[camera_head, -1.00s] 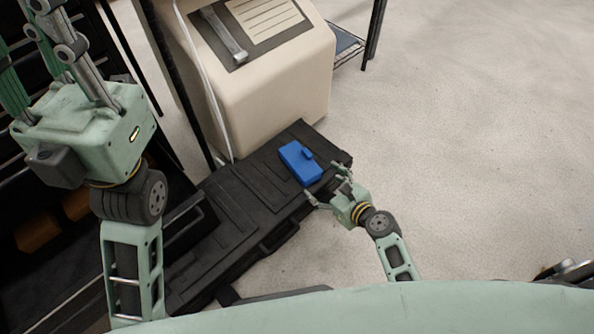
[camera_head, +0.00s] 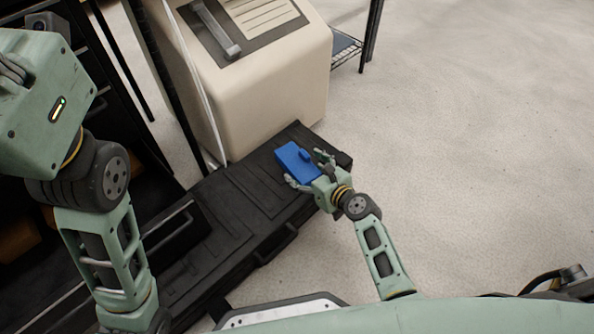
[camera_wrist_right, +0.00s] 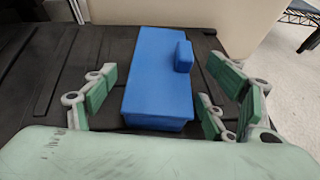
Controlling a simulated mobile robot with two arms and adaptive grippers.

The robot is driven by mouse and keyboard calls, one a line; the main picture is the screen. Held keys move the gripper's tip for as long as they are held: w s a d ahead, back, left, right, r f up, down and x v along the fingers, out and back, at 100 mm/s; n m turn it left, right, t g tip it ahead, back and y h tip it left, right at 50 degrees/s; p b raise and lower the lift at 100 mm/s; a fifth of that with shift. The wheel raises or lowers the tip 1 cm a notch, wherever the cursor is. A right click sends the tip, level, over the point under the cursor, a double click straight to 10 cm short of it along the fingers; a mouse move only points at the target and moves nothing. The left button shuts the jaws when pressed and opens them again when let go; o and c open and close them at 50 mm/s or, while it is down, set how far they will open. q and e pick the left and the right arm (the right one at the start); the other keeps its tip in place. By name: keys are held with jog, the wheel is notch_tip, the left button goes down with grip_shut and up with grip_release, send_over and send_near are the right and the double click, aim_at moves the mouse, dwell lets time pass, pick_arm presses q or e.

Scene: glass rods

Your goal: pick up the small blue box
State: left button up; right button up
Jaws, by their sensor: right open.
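The small blue box (camera_head: 296,162) lies on the black case (camera_head: 222,212), near its far right end. A small raised blue knob is on its top. In the right wrist view the blue box (camera_wrist_right: 158,80) lies between the open fingers of the right gripper (camera_wrist_right: 155,98), with a gap on both sides. My left arm is large at the left of the head view, but its fingertips are out of the picture.
A cream-coloured machine (camera_head: 265,90) stands just behind the case. A dark rack with shelves is at the left, beside my left arm. A wire shelf (camera_head: 345,45) is at the back. The pale floor (camera_head: 470,150) on the right is clear.

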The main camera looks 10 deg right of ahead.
jog(key=c, duration=1.3)
jog(key=shift+c, duration=0.2)
jog(key=shift+r, duration=0.15)
